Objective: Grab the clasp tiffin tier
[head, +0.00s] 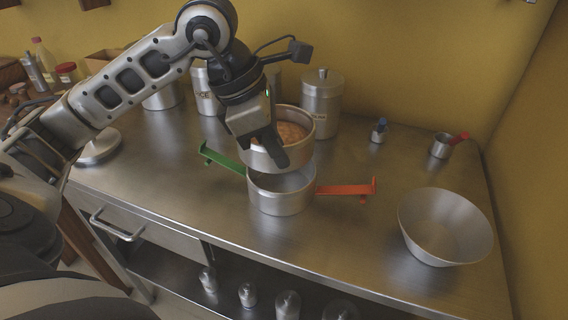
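A round steel tiffin tier (301,152) with orange-brown food in it is in the middle of the head view. It hangs a little above a lower steel tier (279,200), whose open top shows beneath it. The lower tier stands on the counter with a green clasp (223,160) swung out to the left and an orange clasp (345,189) swung out to the right. My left gripper (274,152) comes down at the upper tier's front left and is shut on its wall; one finger is partly hidden. My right gripper is not in view.
The steel counter (350,235) has a wide steel bowl (444,228) at the right. A small red-handled pot (440,147) and a small blue-topped shaker (378,132) stand behind. A tall lidded canister (321,103) stands close behind the tiers. The counter's front is clear.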

